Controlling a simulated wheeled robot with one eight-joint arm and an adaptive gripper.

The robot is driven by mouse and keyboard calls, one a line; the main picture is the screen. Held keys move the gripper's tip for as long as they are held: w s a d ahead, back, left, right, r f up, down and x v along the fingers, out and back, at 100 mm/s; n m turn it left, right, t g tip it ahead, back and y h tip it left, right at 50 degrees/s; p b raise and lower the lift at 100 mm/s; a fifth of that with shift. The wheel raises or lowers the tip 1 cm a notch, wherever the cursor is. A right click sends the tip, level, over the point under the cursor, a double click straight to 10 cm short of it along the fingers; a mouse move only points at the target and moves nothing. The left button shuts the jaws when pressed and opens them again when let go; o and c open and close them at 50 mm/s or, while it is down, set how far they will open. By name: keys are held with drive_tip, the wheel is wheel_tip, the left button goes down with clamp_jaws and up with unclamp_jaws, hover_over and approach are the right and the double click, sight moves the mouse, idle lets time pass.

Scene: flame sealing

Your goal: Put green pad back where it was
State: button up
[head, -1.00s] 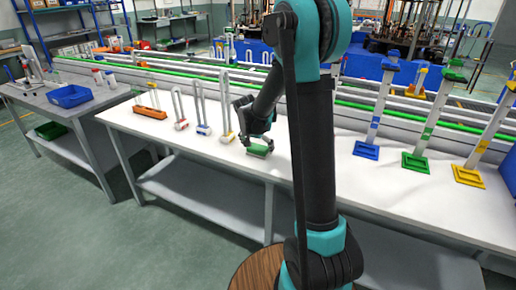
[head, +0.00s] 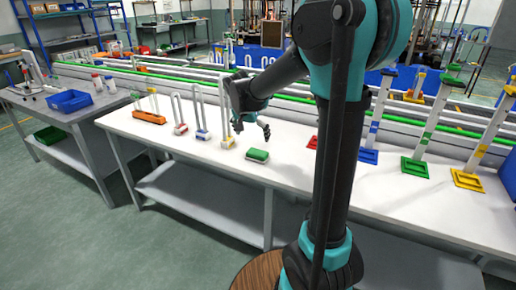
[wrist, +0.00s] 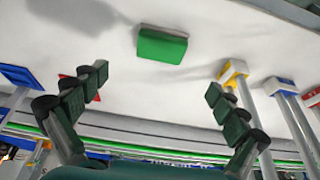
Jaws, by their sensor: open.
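The green pad (head: 258,155) lies flat on the white table, with a pale edge showing beneath it. In the wrist view the green pad (wrist: 162,45) lies beyond and between my open fingers, apart from both. My gripper (head: 252,135) is open and empty, raised above the table just behind and to the left of the pad in the head view. Its two dark fingers also show spread wide in the wrist view (wrist: 160,92).
Left of the pad stand U-shaped tubes on yellow (head: 228,142), blue (head: 203,135) and red (head: 181,129) bases, and an orange rack (head: 149,117). To the right are tall stands on blue (head: 368,156), green (head: 415,167) and yellow (head: 467,180) bases. Table front near the pad is clear.

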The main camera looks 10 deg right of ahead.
drive_tip(key=s+d+f+n+y, duration=0.1)
drive_tip(key=s+f, duration=0.3)
drive_tip(key=s, duration=0.5)
drive_tip(key=s+d+f+n, duration=0.3)
drive_tip(key=s+f, duration=0.1)
drive_tip(key=s, duration=0.4)
drive_tip(key=s+d+f+n+y, duration=0.1)
drive_tip(key=s+d+f+n, duration=0.1)
drive_tip(key=s, duration=0.7)
drive_tip(key=shift+s+d+f+n+t+y, duration=0.3)
drive_tip(key=shift+f+n, duration=0.3)
drive_tip(key=shift+f, duration=0.35)
